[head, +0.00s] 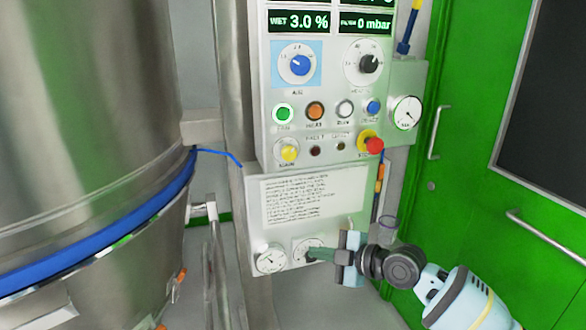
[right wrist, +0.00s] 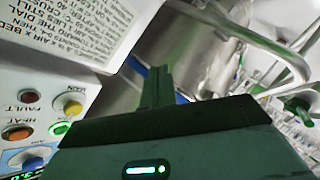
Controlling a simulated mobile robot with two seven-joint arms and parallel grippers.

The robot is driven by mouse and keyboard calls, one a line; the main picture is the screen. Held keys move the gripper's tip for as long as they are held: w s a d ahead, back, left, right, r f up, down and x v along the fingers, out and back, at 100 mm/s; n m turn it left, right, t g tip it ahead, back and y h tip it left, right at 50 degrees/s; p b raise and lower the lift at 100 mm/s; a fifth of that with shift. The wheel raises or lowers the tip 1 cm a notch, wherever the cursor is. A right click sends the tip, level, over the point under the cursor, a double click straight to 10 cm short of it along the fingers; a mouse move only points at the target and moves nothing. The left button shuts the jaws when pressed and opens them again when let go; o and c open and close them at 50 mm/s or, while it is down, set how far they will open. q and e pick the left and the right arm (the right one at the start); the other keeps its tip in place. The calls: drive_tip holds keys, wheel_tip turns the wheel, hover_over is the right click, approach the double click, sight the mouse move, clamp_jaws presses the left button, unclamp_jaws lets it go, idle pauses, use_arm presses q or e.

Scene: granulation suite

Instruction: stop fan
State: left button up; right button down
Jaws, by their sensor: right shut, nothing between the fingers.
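The control panel (head: 330,85) stands upright in the middle of the head view. A green button (head: 283,113) with a white ring is at the left of its button row; its small label is too blurred to read surely. It looks lit in the right wrist view (right wrist: 60,128). A red button on a yellow base (head: 375,145) sits at the panel's lower right. My right gripper (head: 312,254) is shut and empty, below the buttons and in front of the lower gauges, partly covering one. Its closed fingers also show in the right wrist view (right wrist: 157,85). My left gripper is out of view.
Orange (head: 315,111), white (head: 345,109) and blue (head: 373,107) buttons share the row. A yellow knob (head: 289,152) is below. Displays read WET 3.0 % and 0 mbar. A large steel vessel (head: 90,120) fills the left; a green door (head: 470,150) is right.

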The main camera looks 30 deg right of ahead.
drive_tip(key=d+r+n+t+y+b, duration=0.1)
drive_tip(key=d+r+n+b, duration=0.1)
drive_tip(key=r, duration=1.2)
drive_tip(key=w+d+r+n+t+y+b, duration=0.1)
drive_tip(key=r+n, duration=0.5)
drive_tip(key=r, duration=0.8)
drive_tip(key=d+y+b, duration=0.1)
drive_tip(key=d, duration=0.1)
drive_tip(key=shift+d+n, duration=0.4)
drive_tip(key=shift+w, duration=0.1)
drive_tip(key=p, duration=0.4)
approach(279, 115)
drive_tip(key=w+a, duration=0.3)
drive_tip(key=a, duration=0.1)
drive_tip(key=shift+w+d+f, duration=0.1)
drive_tip(key=shift+w+d, duration=0.35)
drive_tip(key=shift+w, duration=0.45)
